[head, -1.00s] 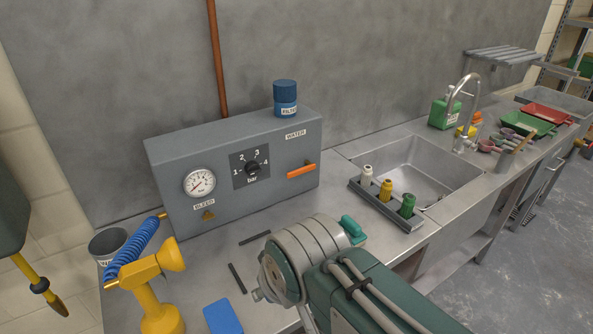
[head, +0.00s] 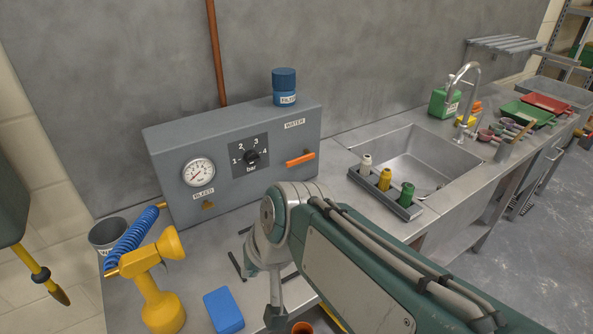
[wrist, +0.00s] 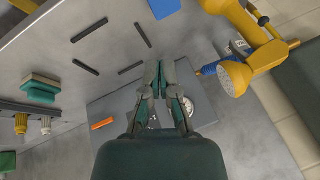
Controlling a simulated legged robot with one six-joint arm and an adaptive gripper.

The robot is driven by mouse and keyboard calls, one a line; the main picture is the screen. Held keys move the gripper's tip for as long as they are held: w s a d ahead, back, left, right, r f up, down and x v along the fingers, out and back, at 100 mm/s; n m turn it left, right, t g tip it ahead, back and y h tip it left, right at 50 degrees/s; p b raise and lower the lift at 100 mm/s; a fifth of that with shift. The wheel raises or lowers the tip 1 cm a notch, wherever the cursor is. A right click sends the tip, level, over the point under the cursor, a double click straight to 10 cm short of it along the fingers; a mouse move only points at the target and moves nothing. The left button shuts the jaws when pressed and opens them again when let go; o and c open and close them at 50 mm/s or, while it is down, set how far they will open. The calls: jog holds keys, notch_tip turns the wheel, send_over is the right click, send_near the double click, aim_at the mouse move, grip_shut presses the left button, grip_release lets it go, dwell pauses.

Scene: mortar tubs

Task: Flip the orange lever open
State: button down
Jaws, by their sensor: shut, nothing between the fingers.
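The orange lever (head: 300,159) is on the front of the grey water box (head: 185,140), at its right end under the WATER label. It lies nearly level, tilted slightly up to the right. In the wrist view the lever (wrist: 103,124) shows left of my gripper (wrist: 161,65), on the face of the box (wrist: 125,102). My gripper is shut and empty, with its fingers together, apart from the lever. In the head view my arm stands in front of the bench, and the fingers are hard to make out low in the picture.
The box also has a pressure gauge (head: 198,172), a dial (head: 251,156) and a blue filter (head: 285,86) on top. A yellow sprayer (head: 160,290) and blue block (head: 223,310) stand on the near bench. A rack of bottles (head: 386,196) sits before the sink (head: 415,165).

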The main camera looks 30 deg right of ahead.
jog(key=w+d+f+m+t+y, duration=0.2)
jog(key=w+d+m, duration=0.2)
jog(key=w+m, duration=0.45)
jog(key=w+d+f+m+t+y, duration=0.2)
jog(key=w+d+m+t+y, duration=0.15)
jog(key=w+m, duration=0.5)
jog(key=w+d+f+m+t+h, duration=0.1)
jog(key=w+d+f+m+h, duration=0.1)
jog(key=d+m, duration=0.3)
jog(key=w+d+f+m+t+h, duration=0.1)
jog(key=w+d+f+m+h, duration=0.1)
jog(key=d, duration=0.7)
jog(key=w+d+f+m+t+h, duration=0.2)
jog(key=d+f+m+h, duration=0.2)
jog(key=d+m, duration=0.4)
jog(key=shift+w+f, duration=0.1)
jog(key=shift+f, duration=0.7)
jog(key=shift+a, duration=0.1)
